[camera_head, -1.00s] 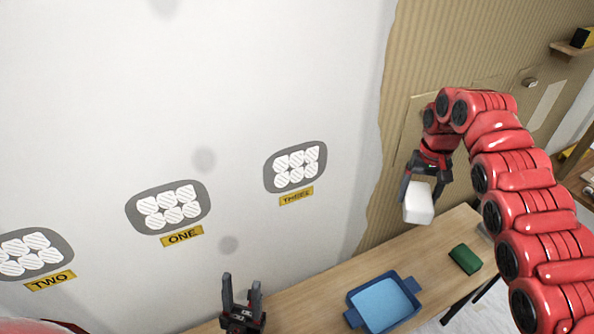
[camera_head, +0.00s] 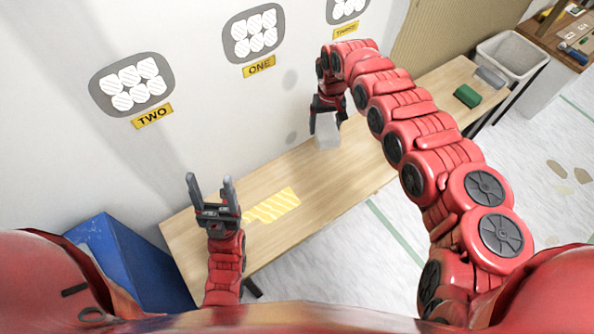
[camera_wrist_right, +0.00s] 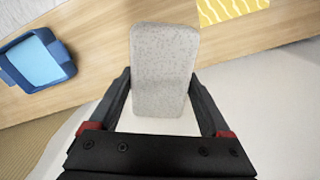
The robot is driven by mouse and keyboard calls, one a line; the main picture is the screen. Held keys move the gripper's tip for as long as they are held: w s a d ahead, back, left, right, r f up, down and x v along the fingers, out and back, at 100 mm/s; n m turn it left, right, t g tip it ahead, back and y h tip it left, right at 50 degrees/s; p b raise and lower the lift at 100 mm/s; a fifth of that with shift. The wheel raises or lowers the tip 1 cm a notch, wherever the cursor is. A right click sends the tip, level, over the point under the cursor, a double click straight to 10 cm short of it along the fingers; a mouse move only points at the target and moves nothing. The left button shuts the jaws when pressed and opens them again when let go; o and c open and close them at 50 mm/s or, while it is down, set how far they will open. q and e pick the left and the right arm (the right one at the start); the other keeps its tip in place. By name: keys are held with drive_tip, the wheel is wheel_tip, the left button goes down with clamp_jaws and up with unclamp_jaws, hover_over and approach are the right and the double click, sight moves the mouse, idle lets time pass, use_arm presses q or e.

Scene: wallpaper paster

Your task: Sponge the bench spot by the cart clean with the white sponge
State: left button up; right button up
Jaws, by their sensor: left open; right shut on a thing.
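The white sponge (camera_head: 328,134) is between the fingers of my right gripper (camera_head: 326,112), held out over the bench (camera_head: 300,165). In the right wrist view the speckled sponge (camera_wrist_right: 165,65) fills the middle, with a finger on each side. A yellow striped spot (camera_head: 273,205) lies on the bench, left of and nearer than the sponge, and apart from it. It also shows at the top right of the wrist view (camera_wrist_right: 228,8). My left gripper (camera_head: 210,180) is open and empty, pointing up at the bench's left part. A blue cart-like box (camera_head: 125,265) stands at the bench's left end.
A blue tray (camera_wrist_right: 65,62) sits on the bench; my right arm hides it in the head view. A green block (camera_head: 467,96) lies at the bench's far right, near a grey bin (camera_head: 513,55). The wall with labelled panels (camera_head: 132,88) runs behind. Bench around the spot is mostly clear.

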drive_tip(key=s+a+f+n, duration=0.1)
drive_tip(key=s+a+f, duration=0.2)
drive_tip(key=f, duration=0.4)
drive_tip(key=s+a+f+n, duration=0.1)
drive_tip(key=s+a+f, duration=0.2)
drive_tip(key=f, duration=0.5)
drive_tip(key=shift+s+a+n+b, duration=0.2)
drive_tip(key=shift+s+n+b, duration=0.15)
drive_tip(key=shift+s+n, duration=0.1)
drive_tip(key=shift+r, duration=0.1)
wheel_tip(320, 180, down, 7)
drive_tip(key=b, duration=0.5)
drive_tip(key=shift+r, duration=0.2)
